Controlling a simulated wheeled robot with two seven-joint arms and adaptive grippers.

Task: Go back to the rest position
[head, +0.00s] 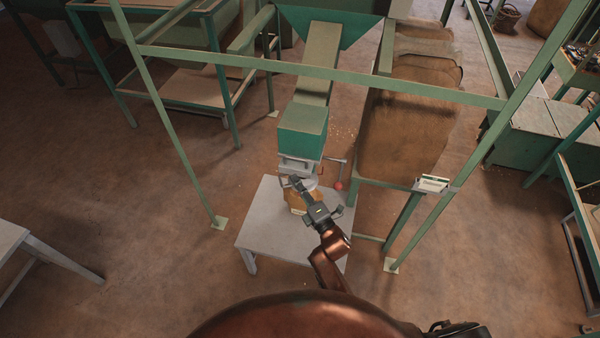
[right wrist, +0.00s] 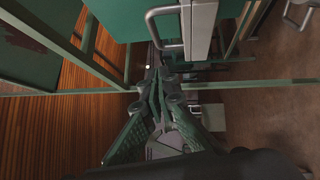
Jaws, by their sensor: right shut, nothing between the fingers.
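My right gripper (head: 297,183) reaches up from the bottom of the head view, over the small grey table and close to the lower end of the green hopper (head: 303,130). In the right wrist view its fingers (right wrist: 158,76) are together with nothing held, and a metal bar handle (right wrist: 186,38) on the green hopper housing is just beyond them. A tan container (head: 295,202) stands on the table beneath the gripper, partly hidden by it. My left gripper is not in view.
The grey table (head: 262,238) stands under the hopper outlet. A lever with a red knob (head: 338,186) sticks out at the right. Green frame posts (head: 172,120) and a crossbar stand around the hopper. Brown sacks (head: 410,125) are at the right. Open floor lies left and right.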

